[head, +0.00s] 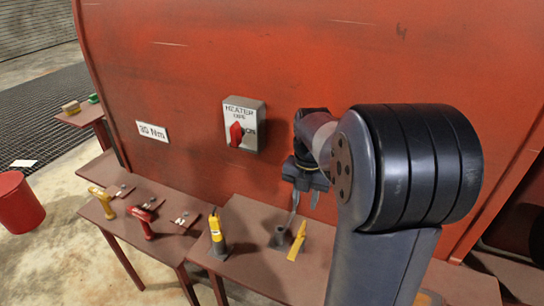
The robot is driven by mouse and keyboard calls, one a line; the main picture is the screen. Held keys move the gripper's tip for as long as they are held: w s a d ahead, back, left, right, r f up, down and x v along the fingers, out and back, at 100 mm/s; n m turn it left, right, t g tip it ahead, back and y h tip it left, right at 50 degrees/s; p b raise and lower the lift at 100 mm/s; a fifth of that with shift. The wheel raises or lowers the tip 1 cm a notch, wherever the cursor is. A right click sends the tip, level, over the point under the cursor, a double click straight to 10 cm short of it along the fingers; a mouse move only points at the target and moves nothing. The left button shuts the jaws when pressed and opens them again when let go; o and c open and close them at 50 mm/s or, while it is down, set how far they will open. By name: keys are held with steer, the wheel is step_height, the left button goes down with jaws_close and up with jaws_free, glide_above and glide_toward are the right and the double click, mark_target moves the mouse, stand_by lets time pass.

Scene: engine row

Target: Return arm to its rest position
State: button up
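My arm rises from the bottom right in the head view, and its large dark joint covers part of the red panel (190,60). My gripper (305,201) hangs in front of the panel, pointing down above the brown bench (240,270). Its two fingers show apart with a gap between them, and I see nothing held. A thin grey piece below the left finger reaches toward the bench; I cannot tell whether it is part of the finger. A dark round holder (278,237) and a yellow lever-like piece (298,241) are on the bench below the gripper.
A grey heater switch box (245,112) with a red knob (236,134) is on the panel left of the gripper. A yellow tool (216,235) stands upright on the bench. Yellow-handled (102,202) and red-handled (143,222) tools are further left. A red bucket (17,204) stands on the floor.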

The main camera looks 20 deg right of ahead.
mark_target(302, 227)
step_height(302, 227, down, 10)
steer(key=shift+f, duration=0.2)
stand_by(0.4)
